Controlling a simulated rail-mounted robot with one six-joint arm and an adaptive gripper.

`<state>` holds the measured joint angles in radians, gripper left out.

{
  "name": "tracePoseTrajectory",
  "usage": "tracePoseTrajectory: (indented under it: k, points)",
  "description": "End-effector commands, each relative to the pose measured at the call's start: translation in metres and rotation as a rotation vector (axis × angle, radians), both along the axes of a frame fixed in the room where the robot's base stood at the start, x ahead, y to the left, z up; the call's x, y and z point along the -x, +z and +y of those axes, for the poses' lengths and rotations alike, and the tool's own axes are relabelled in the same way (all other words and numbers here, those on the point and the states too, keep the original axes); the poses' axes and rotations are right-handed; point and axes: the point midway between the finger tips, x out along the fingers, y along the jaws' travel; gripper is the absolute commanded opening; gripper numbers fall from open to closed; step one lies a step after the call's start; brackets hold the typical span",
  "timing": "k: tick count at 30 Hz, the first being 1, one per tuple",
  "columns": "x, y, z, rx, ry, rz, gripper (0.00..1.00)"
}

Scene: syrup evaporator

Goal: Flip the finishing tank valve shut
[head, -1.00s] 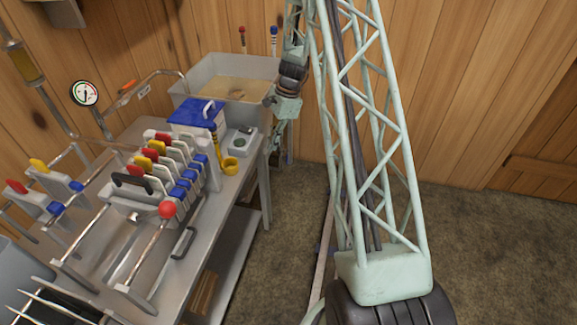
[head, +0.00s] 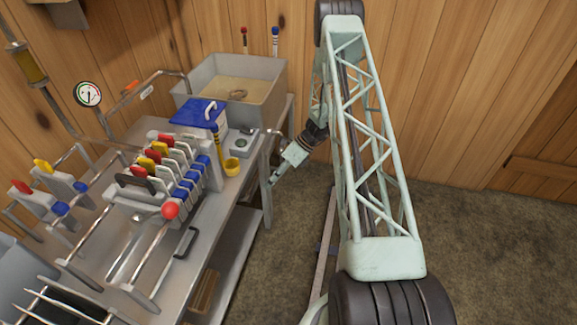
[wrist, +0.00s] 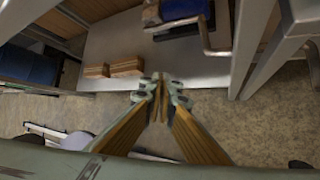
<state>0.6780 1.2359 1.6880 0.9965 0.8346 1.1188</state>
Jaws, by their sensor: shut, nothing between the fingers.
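A grey open tank (head: 272,85) with tan liquid stands at the back end of the metal table. A pipe with an orange handle (head: 131,87) runs to the left of it; I cannot tell whether this is the finishing tank valve. My gripper (head: 271,186) is right of the table's edge, below tabletop level and apart from the tank and the orange handle. In the wrist view its fingertips (wrist: 160,78) are together with nothing between them. A bent metal pipe or handle (wrist: 207,40) shows ahead of them, beyond the fingers.
A lower shelf with wooden blocks (wrist: 127,66) shows in the wrist view.

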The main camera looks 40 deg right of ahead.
Motion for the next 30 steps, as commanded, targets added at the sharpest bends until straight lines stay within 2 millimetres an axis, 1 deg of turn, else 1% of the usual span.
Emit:
tracePoseTrajectory:
  k: [1, 3, 7, 10, 14, 17, 22, 26, 30]
  points:
    - [0.0, -0.006, 0.006, -0.046, -0.047, 0.011, 0.0]
    - [-0.004, -0.011, 0.014, -0.108, -0.116, 0.023, 0.0]
    - [-0.013, -0.021, 0.024, -0.22, -0.241, 0.039, 0.0]
    - [-0.022, -0.027, 0.028, -0.306, -0.339, 0.047, 0.0]
    - [-0.032, -0.035, 0.029, -0.414, -0.466, 0.053, 0.0]
    - [-0.041, -0.042, 0.025, -0.494, -0.563, 0.051, 0.0]
    - [-0.053, -0.054, 0.01, -0.624, -0.729, 0.039, 0.0]
    - [-0.059, -0.064, -0.008, -0.718, -0.857, 0.021, 0.0]
    - [-0.061, -0.077, -0.029, -0.808, -0.987, -0.005, 0.0]
